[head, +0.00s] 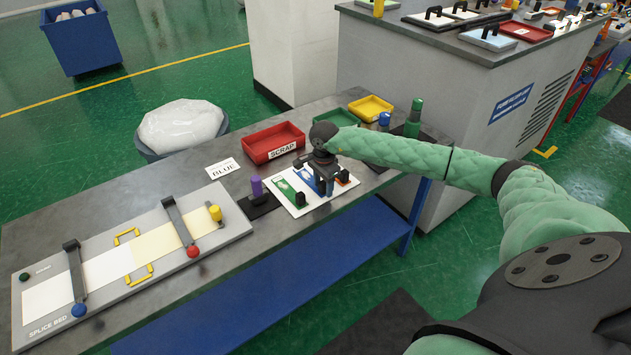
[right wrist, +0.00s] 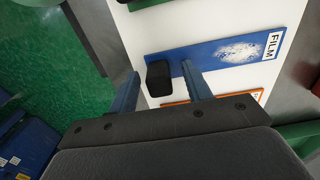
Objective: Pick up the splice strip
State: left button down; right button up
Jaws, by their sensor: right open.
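Splice strips lie side by side on a white board (head: 317,210). The blue strip (head: 306,177), labelled FILM in the right wrist view (right wrist: 222,58), has a black grip block (right wrist: 159,79) at its near end. The green strip (head: 283,187) lies to its left with its own black block (head: 300,199). An orange strip (right wrist: 205,98) lies on the other side, partly hidden by my gripper. My right gripper (head: 326,187) is over the blue strip's near end. Its jaws (right wrist: 161,76) are open, with the black block between the fingers, which do not visibly press it. My left gripper is out of view.
A red SCRAP tray (head: 273,143) and a yellow tray (head: 371,107) stand behind the board. The splice bed (head: 120,290) fills the bench's left part.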

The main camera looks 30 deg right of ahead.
jog(key=shift+f, duration=0.2)
grip_shut()
jog(key=shift+r, duration=0.15)
